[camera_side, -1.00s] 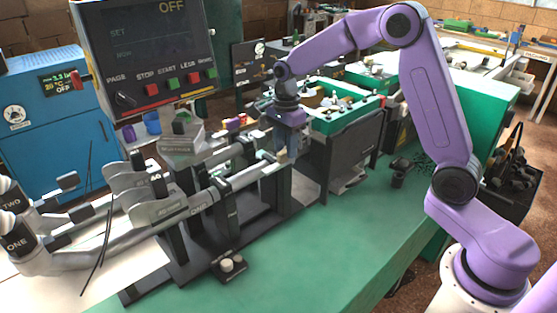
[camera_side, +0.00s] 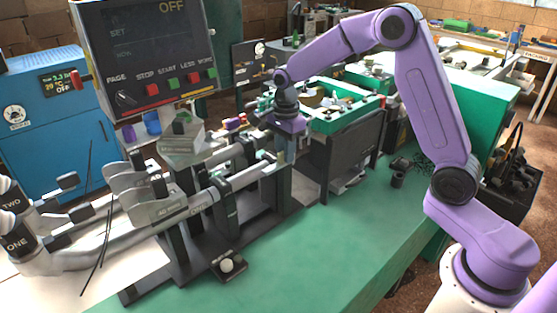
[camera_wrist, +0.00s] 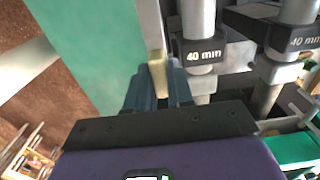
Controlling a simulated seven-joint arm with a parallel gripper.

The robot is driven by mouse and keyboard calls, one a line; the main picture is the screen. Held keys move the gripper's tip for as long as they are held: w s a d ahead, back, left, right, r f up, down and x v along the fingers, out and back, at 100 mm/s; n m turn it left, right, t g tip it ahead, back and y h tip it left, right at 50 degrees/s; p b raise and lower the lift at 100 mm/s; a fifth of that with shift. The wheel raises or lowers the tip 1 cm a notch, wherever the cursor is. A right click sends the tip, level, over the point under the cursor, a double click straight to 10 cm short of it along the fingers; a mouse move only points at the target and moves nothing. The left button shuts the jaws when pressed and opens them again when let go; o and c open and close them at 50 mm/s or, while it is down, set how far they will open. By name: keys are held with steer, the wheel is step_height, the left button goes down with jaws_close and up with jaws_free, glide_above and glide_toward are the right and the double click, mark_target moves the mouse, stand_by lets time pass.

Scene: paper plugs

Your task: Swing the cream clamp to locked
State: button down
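The cream clamp (camera_wrist: 157,68) shows in the wrist view as a cream end piece on a pale bar, between my gripper's two blue-grey fingers. My gripper (camera_wrist: 158,80) looks shut on it, with a finger close on each side. The fingers hide most of the clamp there. I cannot read any locked marking.
Metal tubes marked 40 mm (camera_wrist: 203,50) stand just right of the fingers in the wrist view. A black stand (camera_side: 225,215) carries the tubes. A small block with a pale knob (camera_side: 227,265) lies in front.

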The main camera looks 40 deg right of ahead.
steer(key=m, duration=0.9)
steer(key=shift+m, duration=0.4)
steer(key=m, duration=0.3)
steer(key=shift+m, duration=0.4)
steer(key=c, duration=1.2)
jaws_free()
steer(key=shift+o, duration=0.2)
steer(key=shift+r, duration=0.1)
